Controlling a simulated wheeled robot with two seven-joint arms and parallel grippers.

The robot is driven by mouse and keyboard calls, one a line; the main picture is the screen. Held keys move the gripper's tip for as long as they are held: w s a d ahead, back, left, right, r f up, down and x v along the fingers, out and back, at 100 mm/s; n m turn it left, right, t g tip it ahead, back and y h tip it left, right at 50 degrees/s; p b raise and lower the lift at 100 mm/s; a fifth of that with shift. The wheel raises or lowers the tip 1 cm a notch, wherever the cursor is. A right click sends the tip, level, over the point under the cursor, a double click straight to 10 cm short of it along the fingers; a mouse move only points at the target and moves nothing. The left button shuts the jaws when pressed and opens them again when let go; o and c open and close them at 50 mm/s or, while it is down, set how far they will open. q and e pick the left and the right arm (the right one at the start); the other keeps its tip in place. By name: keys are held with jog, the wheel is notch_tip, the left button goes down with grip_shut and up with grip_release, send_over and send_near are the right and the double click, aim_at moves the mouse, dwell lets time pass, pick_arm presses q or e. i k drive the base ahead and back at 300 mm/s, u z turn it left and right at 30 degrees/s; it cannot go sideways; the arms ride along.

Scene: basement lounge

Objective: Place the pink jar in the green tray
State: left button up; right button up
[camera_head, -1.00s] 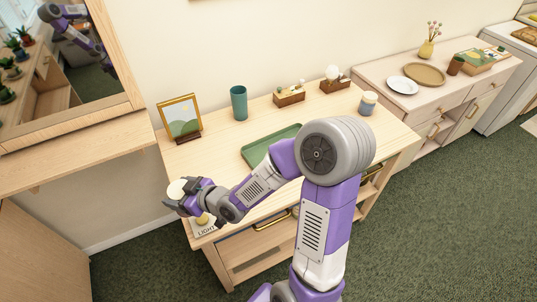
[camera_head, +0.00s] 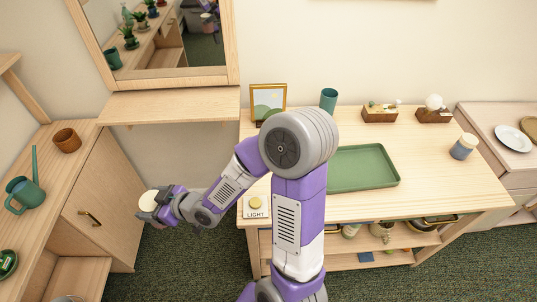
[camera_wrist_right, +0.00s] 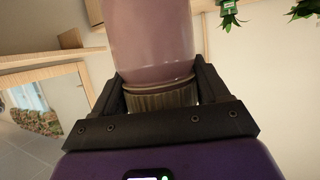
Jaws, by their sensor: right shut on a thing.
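The pink jar (camera_wrist_right: 152,42) fills the top middle of the right wrist view, its ribbed end between my right gripper's two black fingers (camera_wrist_right: 160,95). In the head view only a pale round end of the jar (camera_head: 148,200) shows at my right gripper (camera_head: 160,205). The gripper is shut on the jar and holds it in the air, left of the wooden table. The green tray (camera_head: 362,168) lies on the table, right of my arm, and its visible part is empty. My arm hides its left end. My left gripper is not in view.
The table (camera_head: 420,145) also bears a picture frame (camera_head: 267,101), a teal cup (camera_head: 328,99), two small wooden boxes, a blue jar with a pale lid (camera_head: 464,146) and a LIGHT switch plate (camera_head: 256,207). A cabinet with a watering can (camera_head: 25,194) stands at left.

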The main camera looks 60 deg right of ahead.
aim_at(354, 169)
jog(key=k, duration=1.15)
jog(key=z, duration=1.35)
jog(key=i, duration=1)
